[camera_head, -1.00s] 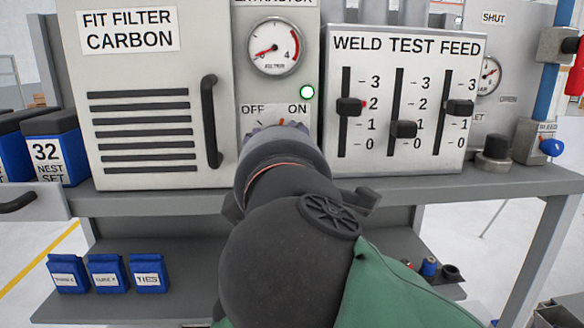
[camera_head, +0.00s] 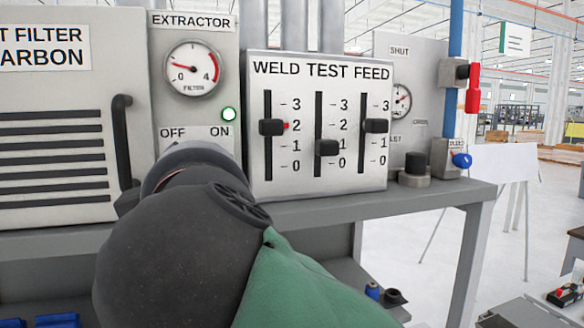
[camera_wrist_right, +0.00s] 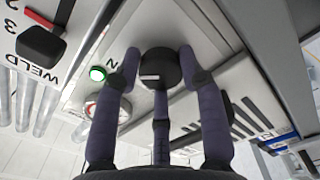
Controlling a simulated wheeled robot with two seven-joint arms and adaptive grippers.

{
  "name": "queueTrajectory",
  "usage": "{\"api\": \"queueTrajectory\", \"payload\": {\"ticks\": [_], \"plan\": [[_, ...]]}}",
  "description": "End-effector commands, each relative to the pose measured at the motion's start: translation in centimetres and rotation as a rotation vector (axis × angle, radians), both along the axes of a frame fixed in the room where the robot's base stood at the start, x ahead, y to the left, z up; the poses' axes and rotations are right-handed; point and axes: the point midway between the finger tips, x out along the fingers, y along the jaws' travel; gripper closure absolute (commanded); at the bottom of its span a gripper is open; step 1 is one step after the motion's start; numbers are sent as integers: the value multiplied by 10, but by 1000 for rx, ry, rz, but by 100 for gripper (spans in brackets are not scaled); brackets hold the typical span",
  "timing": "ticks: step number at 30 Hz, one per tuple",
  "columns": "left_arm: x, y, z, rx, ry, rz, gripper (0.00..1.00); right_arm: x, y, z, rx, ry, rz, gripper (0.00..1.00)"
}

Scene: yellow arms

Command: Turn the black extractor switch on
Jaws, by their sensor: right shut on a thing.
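The black extractor switch (camera_wrist_right: 160,68) is a round black knob with a short white mark, shown in the right wrist view. My right gripper (camera_wrist_right: 159,60) has its dark fingers closed around this knob. In the head view my own right arm hides the knob and fingers. The extractor panel (camera_head: 232,60) shows the labels OFF and ON. Its green-ringed lamp (camera_head: 229,114) is lit, and it shows green in the wrist view (camera_wrist_right: 97,73). The gauge (camera_head: 193,68) needle points left, slightly above 0. My left gripper is not in view.
The weld test feed panel (camera_head: 318,180) with several sliders stands close right of the extractor panel. The carbon filter box (camera_head: 50,200) with its black handle (camera_head: 123,140) is close on the left. The grey shelf edge (camera_head: 420,197) runs below.

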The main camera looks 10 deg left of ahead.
Motion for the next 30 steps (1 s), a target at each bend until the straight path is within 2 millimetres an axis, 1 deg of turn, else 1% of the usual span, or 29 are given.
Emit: {"api": "queueTrajectory", "payload": {"ticks": [1,7,8,9,10,19,22,26,30], "plan": [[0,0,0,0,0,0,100,3,-2,-2,-3,6,-9,92],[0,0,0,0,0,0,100,3,-2,-3,-5,6,-9,92],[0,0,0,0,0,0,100,3,-2,-3,-5,7,-9,57],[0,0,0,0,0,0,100,3,-2,-3,-5,7,-9,46],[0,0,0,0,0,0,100,3,-1,-3,-5,7,-8,37],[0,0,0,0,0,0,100,1,0,-2,-4,3,-3,37],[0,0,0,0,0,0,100,-2,-2,-2,-4,2,-2,37],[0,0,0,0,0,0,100,-15,-10,-1,-3,2,0,37],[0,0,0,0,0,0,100,-34,-22,-1,-3,2,0,37]]}}
